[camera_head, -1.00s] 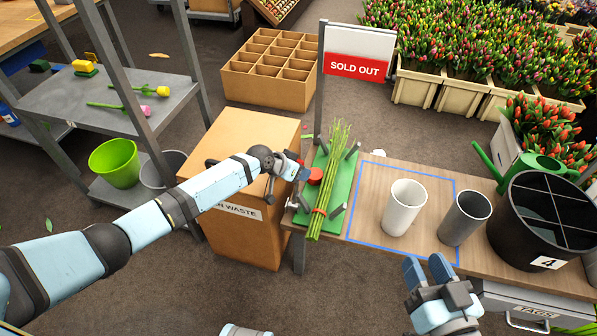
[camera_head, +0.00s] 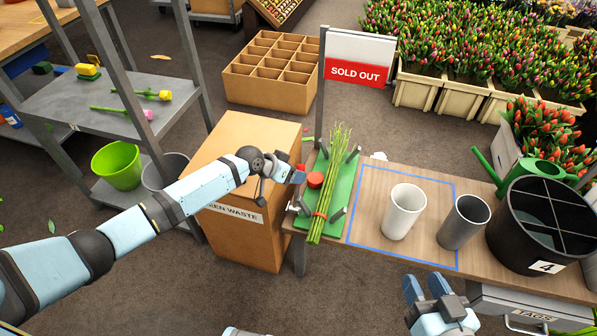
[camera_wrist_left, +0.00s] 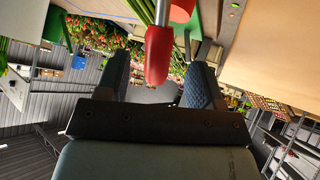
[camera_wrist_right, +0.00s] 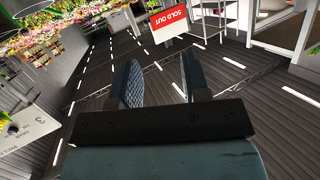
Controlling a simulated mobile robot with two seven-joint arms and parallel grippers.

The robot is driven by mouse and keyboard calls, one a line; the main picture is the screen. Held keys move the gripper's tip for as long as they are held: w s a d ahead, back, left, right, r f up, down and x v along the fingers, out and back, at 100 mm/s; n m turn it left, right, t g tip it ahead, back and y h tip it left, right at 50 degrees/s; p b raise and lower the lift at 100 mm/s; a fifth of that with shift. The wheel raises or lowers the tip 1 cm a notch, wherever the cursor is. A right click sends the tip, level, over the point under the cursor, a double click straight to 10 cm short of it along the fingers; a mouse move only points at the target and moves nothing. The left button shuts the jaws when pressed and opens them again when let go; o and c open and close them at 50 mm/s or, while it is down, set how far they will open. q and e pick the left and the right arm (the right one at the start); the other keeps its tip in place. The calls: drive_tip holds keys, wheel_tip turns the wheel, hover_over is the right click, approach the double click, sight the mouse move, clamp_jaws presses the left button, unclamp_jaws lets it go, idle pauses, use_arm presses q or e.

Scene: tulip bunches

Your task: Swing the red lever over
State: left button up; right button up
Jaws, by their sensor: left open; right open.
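The red lever's handle (camera_wrist_left: 158,55) shows in the left wrist view as a red grip on a metal rod. It stands in front of and between the fingers of my open left gripper (camera_wrist_left: 158,85). I cannot tell if they touch. In the head view my left gripper (camera_head: 284,173) is at the left edge of the green board (camera_head: 338,202), beside a round red knob (camera_head: 315,180); the lever is partly hidden there. Green stems (camera_head: 326,190) tied with a red band lie on the board. My right gripper (camera_head: 426,289) is open and empty in front of the table.
A green-waste box (camera_head: 235,235) stands under my left arm. A white cup (camera_head: 403,212), a grey cup (camera_head: 463,222) and a black divided bucket (camera_head: 512,245) stand on the table (camera_head: 372,170). A sold-out sign (camera_head: 357,72) rises behind the board.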

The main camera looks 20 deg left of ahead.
use_arm(q)
drive_tip(key=p+v, duration=0.2)
drive_tip(key=v, duration=0.7)
drive_tip(key=shift+s+a+r, duration=0.2)
drive_tip(key=shift+a+r, duration=0.05)
use_arm(e)
drive_tip(key=f, duration=0.1)
drive_tip(key=s+d+f+g+h, duration=0.1)
drive_tip(key=s+d+f+g, duration=0.1)
drive_tip(key=shift+d+f+h, duration=0.1)
drive_tip(key=shift+f+h, duration=0.2)
drive_tip(key=shift+f, duration=0.1)
